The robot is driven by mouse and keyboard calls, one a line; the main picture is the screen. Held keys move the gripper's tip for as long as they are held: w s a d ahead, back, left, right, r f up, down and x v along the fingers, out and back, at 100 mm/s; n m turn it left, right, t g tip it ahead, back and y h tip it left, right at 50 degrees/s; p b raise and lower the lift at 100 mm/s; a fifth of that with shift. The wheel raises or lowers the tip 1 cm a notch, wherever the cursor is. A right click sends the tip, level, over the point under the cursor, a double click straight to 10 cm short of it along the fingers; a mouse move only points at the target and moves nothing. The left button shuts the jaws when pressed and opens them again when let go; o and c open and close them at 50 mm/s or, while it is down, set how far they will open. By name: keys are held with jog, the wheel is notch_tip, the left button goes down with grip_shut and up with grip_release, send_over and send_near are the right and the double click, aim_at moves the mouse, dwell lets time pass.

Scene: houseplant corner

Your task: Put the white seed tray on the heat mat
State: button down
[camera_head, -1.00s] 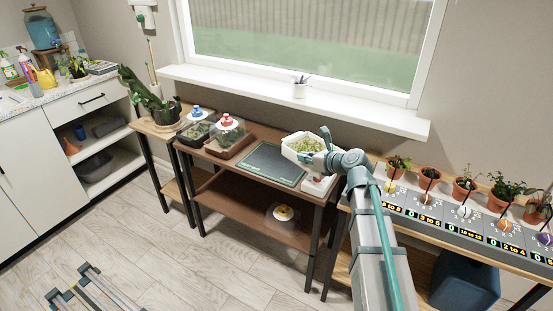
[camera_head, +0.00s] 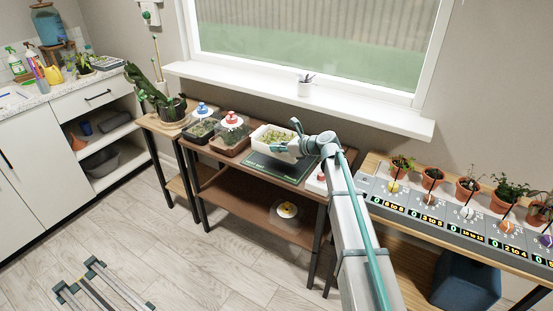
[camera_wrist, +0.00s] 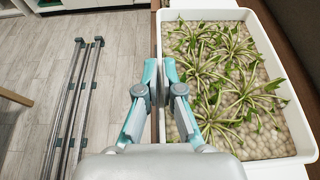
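The white seed tray (camera_head: 262,131), filled with pale pebbles and leafy seedlings, is over the back part of the dark green-edged heat mat (camera_head: 268,170) in the head view. The front part of the mat shows bare. I cannot tell whether the tray touches the mat or hangs just above it. My gripper (camera_wrist: 160,68) is shut on the tray's wall, one finger on each side, in the wrist view. The tray's white rim (camera_wrist: 292,105) there extends right from the fingers. In the head view my arm hides the tray's right end.
A red-knobbed domed tray (camera_head: 231,127) stands close left of the seed tray, with a blue-knobbed one (camera_head: 202,122) beyond. A red-buttoned white box (camera_head: 317,182) sits right of the mat. Potted plants (camera_head: 468,186) line the right bench. The window sill (camera_head: 350,106) is behind.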

jog(key=w+f, duration=0.2)
jog(key=f, duration=0.1)
jog(key=w+f, duration=0.1)
jog(key=shift+w+a+f, duration=0.25)
jog(key=shift+w+f, duration=0.3)
jog(key=shift+f, duration=1.55)
jog(key=shift+f, duration=0.1)
jog(key=c, duration=1.3)
grip_release()
jog(key=shift+s+d, duration=0.1)
jog(key=v, duration=1.1)
jog(key=shift+s+d+r, duration=0.15)
jog(key=shift+d+r, duration=0.15)
jog(key=shift+r, duration=0.05)
